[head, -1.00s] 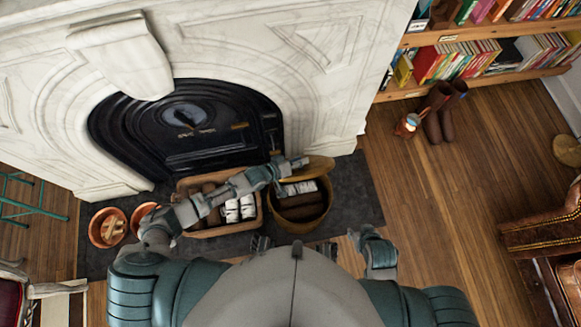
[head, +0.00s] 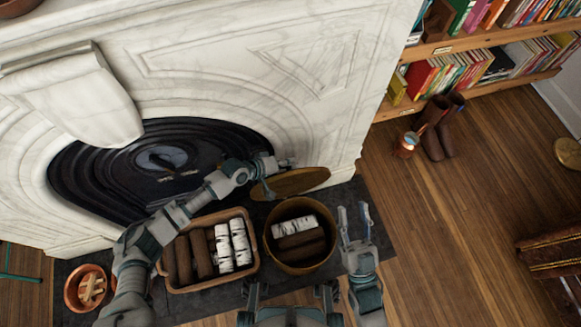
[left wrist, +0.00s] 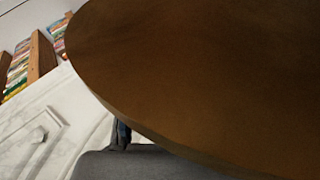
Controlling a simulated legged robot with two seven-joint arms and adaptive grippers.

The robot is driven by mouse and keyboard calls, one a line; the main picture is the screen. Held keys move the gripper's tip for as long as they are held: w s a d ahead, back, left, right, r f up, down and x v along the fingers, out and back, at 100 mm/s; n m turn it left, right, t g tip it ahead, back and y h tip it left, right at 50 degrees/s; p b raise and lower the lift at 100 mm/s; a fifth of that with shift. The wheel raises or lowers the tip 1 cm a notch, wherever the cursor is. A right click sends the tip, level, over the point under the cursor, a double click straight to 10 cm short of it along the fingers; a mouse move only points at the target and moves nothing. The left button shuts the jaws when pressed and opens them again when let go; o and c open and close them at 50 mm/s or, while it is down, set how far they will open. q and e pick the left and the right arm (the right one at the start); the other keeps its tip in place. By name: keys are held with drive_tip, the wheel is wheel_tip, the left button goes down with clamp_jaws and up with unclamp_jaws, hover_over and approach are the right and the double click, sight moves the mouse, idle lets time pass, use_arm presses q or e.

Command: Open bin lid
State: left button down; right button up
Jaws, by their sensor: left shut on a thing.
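The round brass-coloured bin (head: 301,262) stands on the dark hearth with its top open and logs inside. Its lid (head: 298,183) is off the opening, tilted at the bin's back edge near the fireplace. My left gripper (head: 282,163) is at the lid's upper left edge and shut on it. In the left wrist view the lid (left wrist: 200,75) fills most of the picture and hides much of the gripper. My right gripper (head: 354,220) is to the right of the bin, fingers apart and empty.
A rectangular basket (head: 209,250) of dark and white logs stands left of the bin, under my left arm. A copper bowl (head: 88,288) is further left. The marble fireplace (head: 330,100) rises behind.

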drive_tip(key=shift+s+d+r+m+t+b, duration=0.15)
drive_tip(key=shift+s+r+m+t+b, duration=0.05)
drive_tip(key=shift+s+r+t, duration=0.45)
drive_tip(key=shift+s+d+r+m+t+b, duration=0.2)
drive_tip(key=shift+s+r+t, duration=0.2)
drive_tip(key=shift+s+t, duration=0.25)
drive_tip(key=shift+w, duration=0.1)
